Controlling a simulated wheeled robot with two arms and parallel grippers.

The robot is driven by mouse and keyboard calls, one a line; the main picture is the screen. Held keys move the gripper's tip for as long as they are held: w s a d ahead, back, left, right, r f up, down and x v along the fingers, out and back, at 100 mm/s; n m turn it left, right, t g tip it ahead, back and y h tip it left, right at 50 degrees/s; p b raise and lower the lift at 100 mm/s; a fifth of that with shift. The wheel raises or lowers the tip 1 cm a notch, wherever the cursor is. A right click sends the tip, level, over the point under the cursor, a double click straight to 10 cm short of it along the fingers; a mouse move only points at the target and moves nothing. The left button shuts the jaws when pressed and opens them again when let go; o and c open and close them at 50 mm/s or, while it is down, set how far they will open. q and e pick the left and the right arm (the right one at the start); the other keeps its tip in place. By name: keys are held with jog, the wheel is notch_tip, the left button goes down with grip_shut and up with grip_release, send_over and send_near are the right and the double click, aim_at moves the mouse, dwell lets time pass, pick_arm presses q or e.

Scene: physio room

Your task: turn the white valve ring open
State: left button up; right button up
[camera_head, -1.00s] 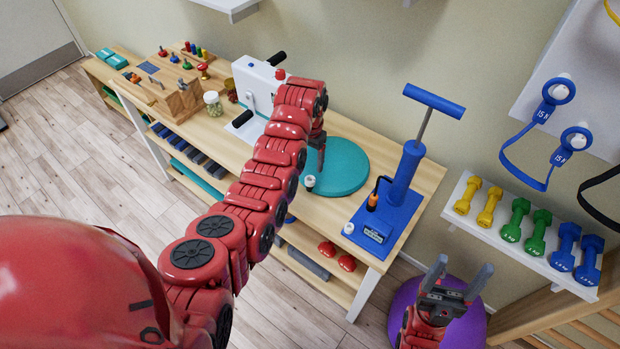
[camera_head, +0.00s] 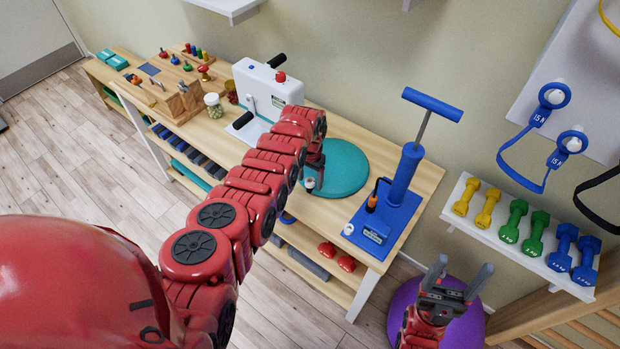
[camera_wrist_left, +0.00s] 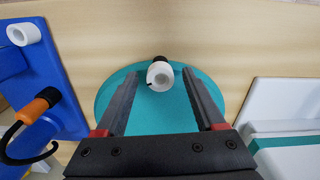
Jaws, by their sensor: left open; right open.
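The white valve ring (camera_head: 309,183) sits at the near edge of the teal disc (camera_head: 347,168) on the wooden bench. In the left wrist view the ring (camera_wrist_left: 160,76) faces me, with a dark stub behind it. My left gripper (camera_head: 315,178) is open and points down beside the ring. In the wrist view its two fingers lie either side of the ring, with gaps; how far above it they are I cannot tell. My right gripper (camera_head: 460,276) is open and empty, off the bench's right end, above the purple ball (camera_head: 472,328).
The blue pump (camera_head: 404,178) stands right of the disc, with another white ring (camera_head: 348,229) on its base and an orange-tipped hose (camera_wrist_left: 38,104). A white machine (camera_head: 264,88) stands behind left. Dumbbells (camera_head: 515,220) fill a wall shelf at right.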

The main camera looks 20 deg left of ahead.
pick_arm(q)
grip_shut()
jog(key=shift+n, duration=0.3)
jog(key=shift+f+n+b, duration=0.1)
jog(key=shift+n+b, duration=0.25)
jog(key=shift+n, duration=0.25)
jog(key=shift+n+b, duration=0.5)
jog(key=shift+n, duration=0.4)
jog(key=n+b, duration=0.2)
jog(key=n, duration=0.1)
jog(key=shift+n+b, duration=0.3)
jog(key=shift+b, duration=0.1)
jog(key=shift+n+b, duration=0.55)
jog(key=shift+n, duration=0.25)
